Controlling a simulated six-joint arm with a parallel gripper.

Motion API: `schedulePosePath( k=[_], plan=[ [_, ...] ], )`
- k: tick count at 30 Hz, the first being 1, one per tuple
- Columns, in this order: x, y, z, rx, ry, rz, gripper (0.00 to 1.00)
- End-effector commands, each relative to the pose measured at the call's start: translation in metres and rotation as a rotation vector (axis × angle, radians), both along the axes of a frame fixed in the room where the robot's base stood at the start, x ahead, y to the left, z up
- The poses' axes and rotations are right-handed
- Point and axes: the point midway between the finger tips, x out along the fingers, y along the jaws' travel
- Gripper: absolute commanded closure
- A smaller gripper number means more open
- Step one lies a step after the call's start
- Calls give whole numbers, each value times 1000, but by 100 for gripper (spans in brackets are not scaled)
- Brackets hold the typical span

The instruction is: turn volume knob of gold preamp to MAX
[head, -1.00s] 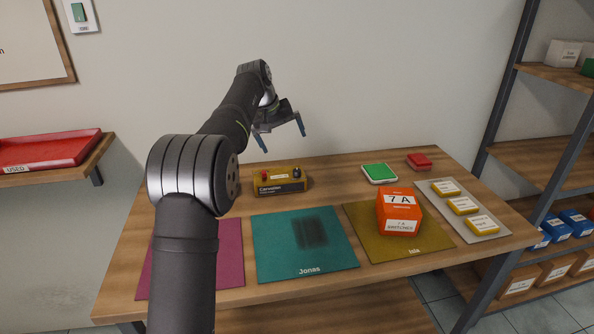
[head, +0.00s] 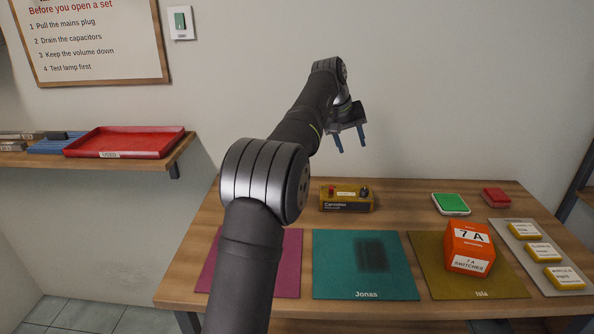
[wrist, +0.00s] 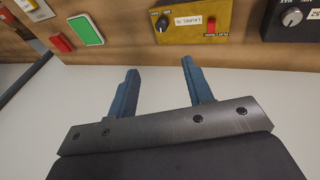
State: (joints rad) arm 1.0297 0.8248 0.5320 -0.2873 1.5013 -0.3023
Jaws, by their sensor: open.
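The gold preamp (head: 346,203) sits near the back of the table. Its black knob (head: 364,190) is on the right of its top and a red switch (head: 331,190) on the left. In the wrist view the gold preamp (wrist: 190,34) is at the top edge, with the black knob (wrist: 162,22) and the red switch (wrist: 211,27). The knob's pointer is too small to read. My gripper (head: 351,141) is open and empty, above the preamp and apart from it. Both fingers (wrist: 160,70) show in the wrist view.
A dark device with a knob (wrist: 291,17) marked MAX stands beside the preamp in the wrist view. A green-topped block (head: 451,203), a red block (head: 496,197) and an orange 7 A box (head: 469,248) are to the right. The teal Jonas mat (head: 335,275) is bare.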

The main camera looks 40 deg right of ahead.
Motion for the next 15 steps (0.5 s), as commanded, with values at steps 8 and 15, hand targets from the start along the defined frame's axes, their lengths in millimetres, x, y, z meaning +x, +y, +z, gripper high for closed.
schedulePosePath(
  k=[8,15],
  plan=[
    [-34,-5,-16,-120,277,153,53],
    [-65,1,-29,-266,762,549,53]
  ],
)
